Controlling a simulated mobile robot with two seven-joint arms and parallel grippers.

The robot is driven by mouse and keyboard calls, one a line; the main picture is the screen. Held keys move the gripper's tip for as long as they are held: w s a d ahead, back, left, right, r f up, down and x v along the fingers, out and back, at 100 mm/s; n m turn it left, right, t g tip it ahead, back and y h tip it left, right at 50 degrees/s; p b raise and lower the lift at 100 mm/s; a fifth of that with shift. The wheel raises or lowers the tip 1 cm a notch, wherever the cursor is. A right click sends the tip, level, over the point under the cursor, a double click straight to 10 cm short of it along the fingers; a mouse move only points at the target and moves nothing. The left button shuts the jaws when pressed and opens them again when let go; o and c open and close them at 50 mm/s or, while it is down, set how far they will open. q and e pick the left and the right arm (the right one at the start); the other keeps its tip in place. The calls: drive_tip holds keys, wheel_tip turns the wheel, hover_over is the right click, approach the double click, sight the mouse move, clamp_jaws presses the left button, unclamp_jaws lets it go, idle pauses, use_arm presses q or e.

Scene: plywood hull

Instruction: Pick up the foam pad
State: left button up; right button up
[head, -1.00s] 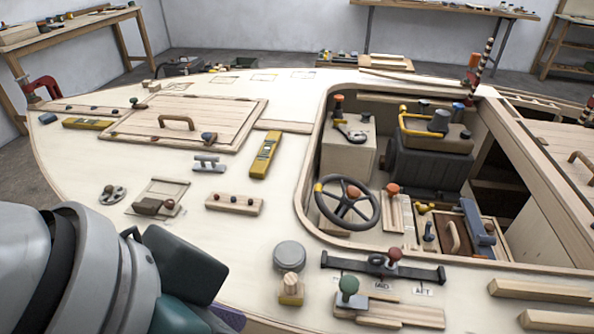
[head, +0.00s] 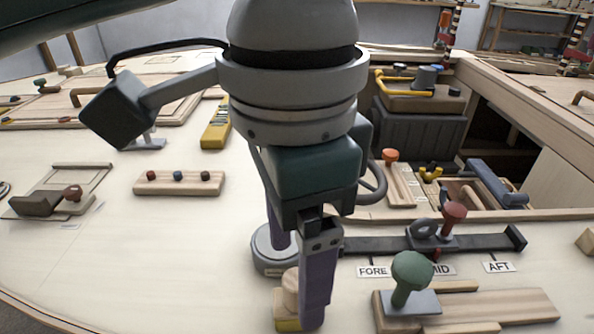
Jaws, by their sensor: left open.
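My left gripper (head: 297,285) points down in the middle of the head view. Its two purple fingers are apart, the near one lower in the picture. A small block with a pale wooden knob on a yellow base (head: 287,304), perhaps the foam pad, is partly hidden behind the near finger. I cannot tell whether it lies between the fingers or touches them. A round grey disc (head: 272,262) sits just beyond it, partly covered by the far finger. I cannot make out a certain foam pad. My right gripper is not in view.
A green-knobbed lever (head: 410,275) on wooden strips stands to the right, before a black rail (head: 380,244) with a red knob. A wooden peg strip (head: 180,183) and a yellow level (head: 216,125) lie left. The deck at front left is clear.

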sight(296, 279)
use_arm(q)
drive_tip(key=f, duration=0.3)
drive_tip(key=f+b, duration=0.1)
drive_tip(key=f, duration=0.1)
drive_tip(key=shift+w+f+b, duration=0.2)
drive_tip(key=shift+f+b, duration=0.1)
drive_tip(key=shift+f, duration=0.1)
clamp_jaws()
